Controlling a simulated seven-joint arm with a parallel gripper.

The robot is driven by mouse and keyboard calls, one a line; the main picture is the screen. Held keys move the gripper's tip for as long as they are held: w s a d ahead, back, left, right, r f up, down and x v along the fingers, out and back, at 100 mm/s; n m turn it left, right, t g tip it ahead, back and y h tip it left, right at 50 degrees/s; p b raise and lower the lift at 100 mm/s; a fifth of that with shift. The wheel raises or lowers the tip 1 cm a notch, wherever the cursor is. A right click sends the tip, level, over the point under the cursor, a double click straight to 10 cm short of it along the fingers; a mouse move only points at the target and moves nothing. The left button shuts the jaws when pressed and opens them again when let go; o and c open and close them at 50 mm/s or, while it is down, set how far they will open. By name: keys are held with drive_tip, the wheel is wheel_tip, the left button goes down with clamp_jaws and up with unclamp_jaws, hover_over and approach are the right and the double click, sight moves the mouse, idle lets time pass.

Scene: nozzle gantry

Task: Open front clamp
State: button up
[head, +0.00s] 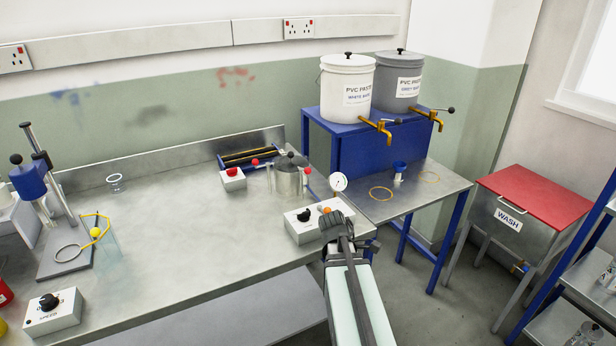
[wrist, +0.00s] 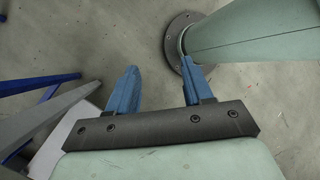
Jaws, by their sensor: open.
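A steel pot (head: 289,178) with a dark lid stands on the bench toward its right end. Red knobs (head: 308,171) on upright rods show at its sides, one right and one left (head: 255,163). They look like its clamps; which is the front one, and whether it is open or shut, I cannot tell. My gripper (wrist: 157,68) shows in the wrist view with two blue fingers apart and nothing between them, above bare floor. The pot is not in the wrist view. In the head view my arm is at the bench's front right, with the fingers not visible.
A control box (head: 310,220) with a black knob and a round gauge (head: 338,182) are close to my arm. A red-knobbed box (head: 232,179) sits left of the pot. Paste buckets (head: 345,90) stand behind right. The bench middle (head: 180,230) is clear.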

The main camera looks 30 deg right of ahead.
drive_tip(key=w+d+r+n+t+h, duration=0.1)
drive_tip(key=w+d+r+h, duration=0.15)
drive_tip(key=r, duration=0.45)
drive_tip(key=w+d+r+n+t+h, duration=0.1)
drive_tip(key=w+d+r+n, duration=0.2)
drive_tip(key=r, duration=0.5)
wheel_tip(320, 180, up, 19)
drive_tip(key=t+y, duration=0.5)
drive_tip(key=t, duration=0.2)
hover_over(308, 169)
drive_tip(key=s, duration=0.2)
drive_tip(key=shift+n, duration=0.4)
drive_tip(key=x, duration=0.8)
drive_tip(key=s+x, duration=0.1)
drive_tip(key=x, duration=0.4)
drive_tip(key=shift+w+a+f, duration=0.1)
drive_tip(key=shift+a+f, duration=0.05)
drive_tip(key=shift+a, duration=0.15)
drive_tip(key=shift+c, duration=0.5)
clamp_jaws()
